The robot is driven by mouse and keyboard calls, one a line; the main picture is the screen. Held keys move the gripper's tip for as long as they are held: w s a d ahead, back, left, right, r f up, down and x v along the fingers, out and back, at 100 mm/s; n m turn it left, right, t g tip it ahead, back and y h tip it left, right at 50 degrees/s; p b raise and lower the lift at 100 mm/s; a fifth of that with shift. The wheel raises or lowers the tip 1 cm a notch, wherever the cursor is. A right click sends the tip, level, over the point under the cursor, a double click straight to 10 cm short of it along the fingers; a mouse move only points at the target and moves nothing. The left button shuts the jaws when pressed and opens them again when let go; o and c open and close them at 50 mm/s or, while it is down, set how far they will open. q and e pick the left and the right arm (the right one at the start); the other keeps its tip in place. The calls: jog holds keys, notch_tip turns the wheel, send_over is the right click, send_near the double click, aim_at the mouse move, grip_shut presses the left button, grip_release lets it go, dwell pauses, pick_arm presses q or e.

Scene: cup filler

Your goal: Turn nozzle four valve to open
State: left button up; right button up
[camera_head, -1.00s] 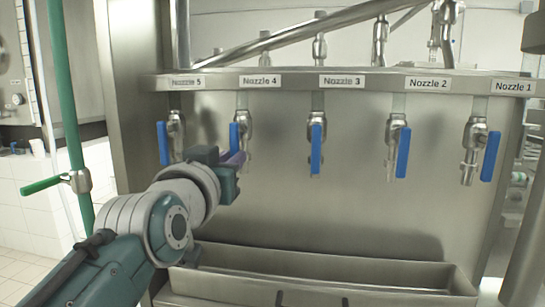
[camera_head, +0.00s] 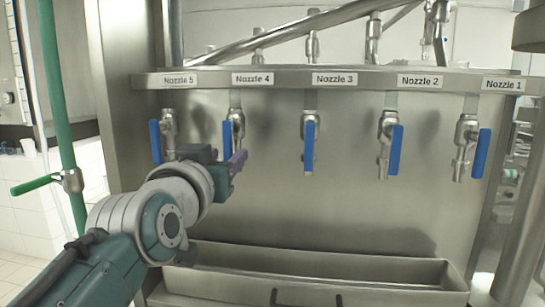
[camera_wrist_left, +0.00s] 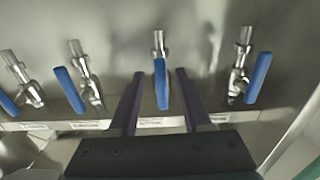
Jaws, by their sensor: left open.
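The nozzle four valve has a blue lever handle (camera_head: 227,136) that points down beside its metal body (camera_head: 237,122), under the label "Nozzle 4" (camera_head: 253,78). My left gripper (camera_head: 239,160) is open just below this handle in the head view. In the left wrist view, which looks upside down, the blue handle (camera_wrist_left: 161,84) appears between the two open dark fingers (camera_wrist_left: 160,76). No finger clearly touches it, and the depth between them is hard to tell. The right gripper is not in view.
Similar blue valve handles hang at Nozzle 5 (camera_head: 156,142), Nozzle 3 (camera_head: 309,147), Nozzle 2 (camera_head: 396,150) and Nozzle 1 (camera_head: 481,154). A metal trough (camera_head: 330,264) lies below. A green pipe (camera_head: 55,100) stands at left. The panel between valves and trough is clear.

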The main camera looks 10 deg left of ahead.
pick_arm(q)
jog(key=shift+s, duration=0.1)
jog(key=s, duration=0.9)
jog(key=shift+s+a+b, duration=0.15)
jog(key=shift+s+b, duration=0.25)
jog(key=s+a+f+m+g, duration=0.1)
jog(key=s+a+f+g, duration=0.2)
jog(key=s+f+g, duration=0.8)
jog(key=s+a+f+g, duration=0.15)
jog(key=s+f, duration=0.25)
jog(key=s, duration=0.4)
jog(key=s+a+f+g, duration=0.1)
jog(key=s+f+g, duration=0.15)
jog(key=s, duration=0.65)
notch_tip(320, 180, up, 30)
jog(key=p, duration=3.1)
jog(key=shift+w+d+r+m+t, duration=0.25)
jog(key=shift+d+m+t, duration=0.05)
jog(key=shift+m, duration=0.1)
